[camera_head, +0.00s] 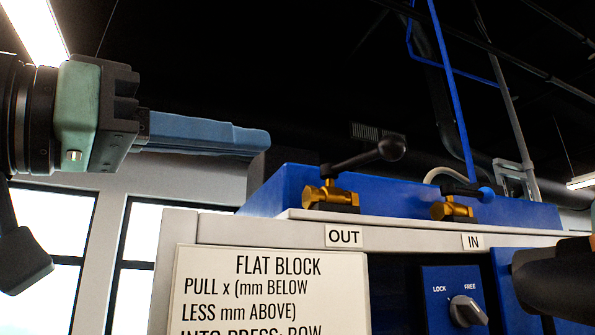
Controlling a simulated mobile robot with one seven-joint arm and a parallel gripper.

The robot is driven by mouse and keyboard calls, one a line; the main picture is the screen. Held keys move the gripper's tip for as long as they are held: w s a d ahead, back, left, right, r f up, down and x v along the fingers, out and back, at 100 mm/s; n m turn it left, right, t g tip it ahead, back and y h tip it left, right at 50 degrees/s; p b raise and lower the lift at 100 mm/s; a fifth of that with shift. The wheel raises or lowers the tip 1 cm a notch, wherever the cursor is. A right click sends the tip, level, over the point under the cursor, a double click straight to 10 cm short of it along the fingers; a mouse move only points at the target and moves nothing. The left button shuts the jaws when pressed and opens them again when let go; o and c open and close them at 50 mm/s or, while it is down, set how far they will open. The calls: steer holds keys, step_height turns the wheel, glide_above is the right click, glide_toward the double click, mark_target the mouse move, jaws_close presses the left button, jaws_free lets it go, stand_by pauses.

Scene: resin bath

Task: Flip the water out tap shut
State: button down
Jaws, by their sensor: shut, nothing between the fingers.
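The water out tap (331,197) is a brass valve on top of the machine, above the OUT label (343,237). Its black lever (355,161) slants up to the right and ends in a dark round knob (392,148). My gripper (262,142) comes in from the left with its blue fingers shut and empty. In the picture, the fingertips are left of and above the tap's brass body, apart from the lever. The depth gap between them is hard to tell.
A second brass tap (453,210) stands to the right above the IN label (473,241), its lever lying nearly flat with a blue knob (486,194). Below are a FLAT BLOCK sign (260,290) and a LOCK/FREE dial (467,311). Space above the taps looks open.

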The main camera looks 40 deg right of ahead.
steer(key=shift+w+d, duration=0.1)
steer(key=p, duration=0.7)
glide_toward(363, 157)
steer(key=d, duration=0.3)
steer(key=d+r, duration=0.1)
steer(key=d, duration=0.2)
steer(key=shift+w+d+r, duration=0.15)
steer(key=shift+d+r, duration=0.05)
steer(key=shift+d, duration=0.15)
